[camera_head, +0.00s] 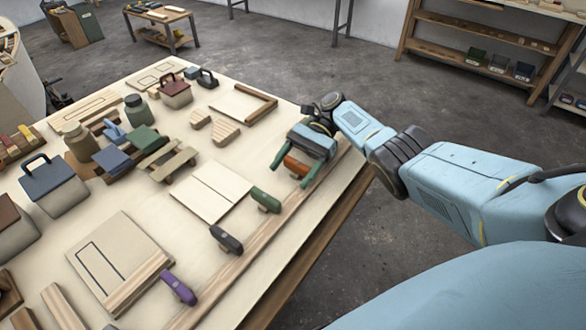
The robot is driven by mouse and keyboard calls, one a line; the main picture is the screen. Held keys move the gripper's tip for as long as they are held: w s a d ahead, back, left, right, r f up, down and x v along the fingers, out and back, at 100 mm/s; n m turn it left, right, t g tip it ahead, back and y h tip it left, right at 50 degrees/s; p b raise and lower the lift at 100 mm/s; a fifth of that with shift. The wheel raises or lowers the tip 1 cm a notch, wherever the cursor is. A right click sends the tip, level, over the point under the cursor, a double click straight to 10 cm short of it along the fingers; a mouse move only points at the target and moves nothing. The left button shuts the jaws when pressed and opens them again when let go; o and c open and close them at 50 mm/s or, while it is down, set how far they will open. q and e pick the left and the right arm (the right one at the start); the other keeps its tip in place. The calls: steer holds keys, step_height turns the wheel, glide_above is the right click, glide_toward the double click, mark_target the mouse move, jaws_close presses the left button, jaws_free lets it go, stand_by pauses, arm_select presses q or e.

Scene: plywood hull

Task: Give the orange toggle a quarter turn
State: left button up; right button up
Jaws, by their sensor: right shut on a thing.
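The orange toggle (296,166) sits on the pale wooden strip along the table's right edge, at its far end. My right gripper (296,170) reaches over it from the right, with its green fingers on either side, shut on the toggle. The gripper body hides part of the toggle. The part that shows lies slanted, much like the other toggles in the row. My left gripper is not in view.
Green (265,198), black (226,238) and purple (178,287) toggles stand in the same row, nearer me. Pale boards (211,190), lidded boxes (53,188) and wooden blocks crowd the plywood table (225,280). Open floor (290,60) lies beyond the table.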

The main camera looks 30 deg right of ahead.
stand_by(0.4)
steer(key=o, duration=1)
step_height(320, 180, up, 10)
steer(key=p, duration=0.6)
steer(key=shift+s+f, duration=0.1)
steer(key=shift+s, duration=0.05)
